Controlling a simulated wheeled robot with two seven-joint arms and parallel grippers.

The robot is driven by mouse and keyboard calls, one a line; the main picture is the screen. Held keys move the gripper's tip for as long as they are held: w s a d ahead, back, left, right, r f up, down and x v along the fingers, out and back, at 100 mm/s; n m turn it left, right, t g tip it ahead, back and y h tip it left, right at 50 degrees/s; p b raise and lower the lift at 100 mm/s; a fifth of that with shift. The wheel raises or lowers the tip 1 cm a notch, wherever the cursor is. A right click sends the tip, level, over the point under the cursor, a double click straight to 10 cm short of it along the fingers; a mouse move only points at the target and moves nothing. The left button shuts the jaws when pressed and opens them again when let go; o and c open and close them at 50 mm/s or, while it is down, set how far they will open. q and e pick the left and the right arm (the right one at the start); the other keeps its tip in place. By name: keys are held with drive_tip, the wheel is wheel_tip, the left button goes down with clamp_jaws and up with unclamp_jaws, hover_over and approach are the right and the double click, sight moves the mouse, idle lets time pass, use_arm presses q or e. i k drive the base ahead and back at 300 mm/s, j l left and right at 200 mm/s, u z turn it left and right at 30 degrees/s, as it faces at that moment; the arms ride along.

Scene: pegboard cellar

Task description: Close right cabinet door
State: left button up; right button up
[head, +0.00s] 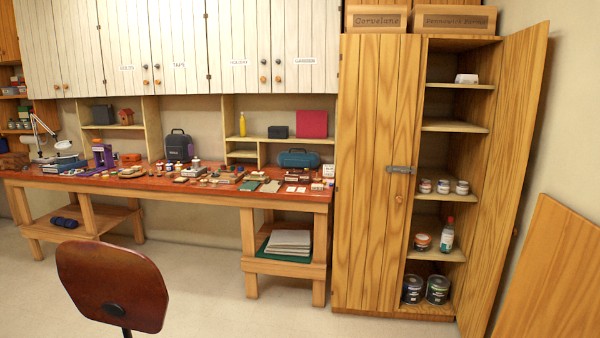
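A tall wooden cabinet (376,180) stands at the right of the head view. Its right door (508,170) is swung wide open to the right, showing the shelves inside. Its left door is shut and carries a grey metal latch (401,169) at its right edge. Inside the cabinet are small cans (443,186), a bottle (447,235), a jar (422,242), paint cans (437,289) and a white item (466,78). Neither of my grippers is in the head view.
A long workbench (228,195) covered with small items runs along the wall left of the cabinet. A brown chair (112,286) stands in front of it. A wooden panel (552,280) is at the lower right, near the open door. The floor (270,316) before the cabinet is clear.

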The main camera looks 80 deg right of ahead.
sight(525, 50)
drive_tip(key=z, duration=3.2)
drive_tip(key=i+j, duration=0.55)
drive_tip(key=j, duration=0.15)
drive_tip(key=i+z, duration=0.1)
drive_tip(key=i, duration=0.35)
drive_tip(key=i+j+z, duration=0.1)
drive_tip(key=i, duration=0.4)
drive_tip(key=i+j, duration=0.25)
drive_tip(key=i, duration=0.2)
drive_tip(key=i+j+z, duration=0.15)
drive_tip(key=i, duration=0.3)
